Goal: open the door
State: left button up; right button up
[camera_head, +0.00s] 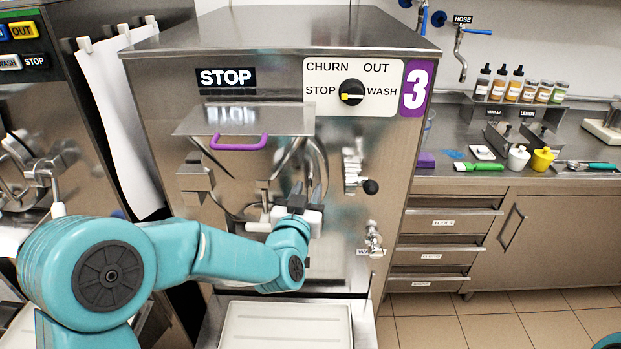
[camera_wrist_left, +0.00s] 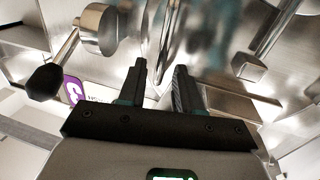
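The freezer marked 3 (camera_head: 260,75) has a metal front door (camera_head: 330,165) that appears shut, partly hidden behind the hopper lid and my arm. A latch lever with a black knob (camera_head: 370,187) sits at the door's right side; the black knob (camera_wrist_left: 45,82) also shows at the left of the left wrist view. My left gripper (camera_head: 307,190) is in front of the door, left of the knob and apart from it. In the left wrist view, its fingers (camera_wrist_left: 161,85) are apart with nothing visibly held between them. My right gripper is not in view.
A hopper lid with a purple handle (camera_head: 238,143) juts out above my gripper. A small tap (camera_head: 373,240) is below the knob. A white tray (camera_head: 285,328) lies below. A counter with drawers (camera_head: 440,230) stands right; another freezer stands left, with white cloth between.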

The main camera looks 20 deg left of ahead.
aim_at(309, 187)
pick_arm(q)
jog(key=shift+w+a+p, duration=0.15)
jog(key=shift+w+p, duration=0.15)
jog(key=shift+w, duration=1.25)
grip_shut()
jog(key=shift+f, duration=0.1)
